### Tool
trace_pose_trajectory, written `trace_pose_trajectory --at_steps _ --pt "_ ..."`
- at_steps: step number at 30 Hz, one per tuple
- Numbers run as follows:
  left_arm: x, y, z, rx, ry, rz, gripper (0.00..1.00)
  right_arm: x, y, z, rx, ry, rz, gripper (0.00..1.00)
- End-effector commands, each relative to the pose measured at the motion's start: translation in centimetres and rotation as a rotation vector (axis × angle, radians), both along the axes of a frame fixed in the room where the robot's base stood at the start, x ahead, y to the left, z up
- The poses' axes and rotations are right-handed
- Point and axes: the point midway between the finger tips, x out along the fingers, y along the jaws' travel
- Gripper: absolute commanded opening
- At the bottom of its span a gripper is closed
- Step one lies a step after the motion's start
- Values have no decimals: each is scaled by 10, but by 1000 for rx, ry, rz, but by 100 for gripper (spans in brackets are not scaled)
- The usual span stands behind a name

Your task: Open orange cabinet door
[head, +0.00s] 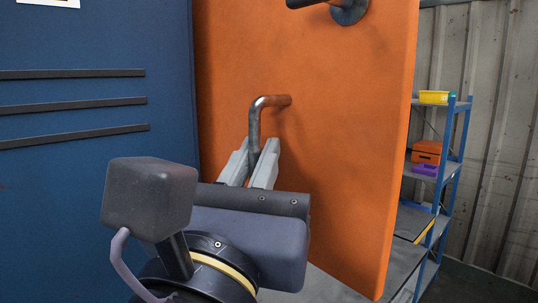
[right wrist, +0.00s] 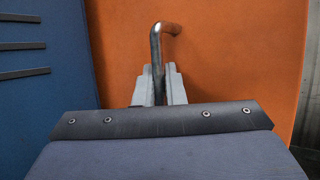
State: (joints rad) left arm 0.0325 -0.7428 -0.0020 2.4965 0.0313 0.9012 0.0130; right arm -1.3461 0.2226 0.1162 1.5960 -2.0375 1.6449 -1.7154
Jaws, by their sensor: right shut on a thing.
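The orange cabinet door (head: 340,165) fills the middle of the head view, and its right edge shows its thickness. It also fills much of the right wrist view (right wrist: 235,60). A bent metal handle (head: 254,122) sticks out from the door and turns down; it shows in the right wrist view too (right wrist: 156,45). My right gripper (head: 257,152) is shut on the lower, downward part of this handle, one pale finger on each side. The handle's lower end is hidden between the fingers and behind my wrist. My left gripper is not in view.
A blue cabinet front (head: 90,180) with dark slats stands to the left of the door. Another dark metal fitting (head: 348,8) sticks out near the door's top. At right, a blue-framed shelf (head: 455,150) holds a yellow bin (head: 434,97), an orange box (head: 426,152) and a purple bin (head: 424,170).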

Motion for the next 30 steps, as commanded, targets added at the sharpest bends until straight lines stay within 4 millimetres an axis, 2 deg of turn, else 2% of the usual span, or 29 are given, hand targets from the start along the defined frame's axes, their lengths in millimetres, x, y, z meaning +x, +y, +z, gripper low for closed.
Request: trace_pose_trajectory --at_steps 6,7,12,22,30 --pt "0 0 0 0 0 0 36 0 0 0 -2 1 0 0" --pt "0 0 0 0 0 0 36 0 0 0 -2 1 0 11" --pt "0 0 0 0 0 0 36 0 0 0 -1 0 0 31" --pt "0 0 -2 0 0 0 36 -4 1 -2 0 -1 2 31" --pt "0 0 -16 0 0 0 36 -42 11 -20 -1 -1 4 31"
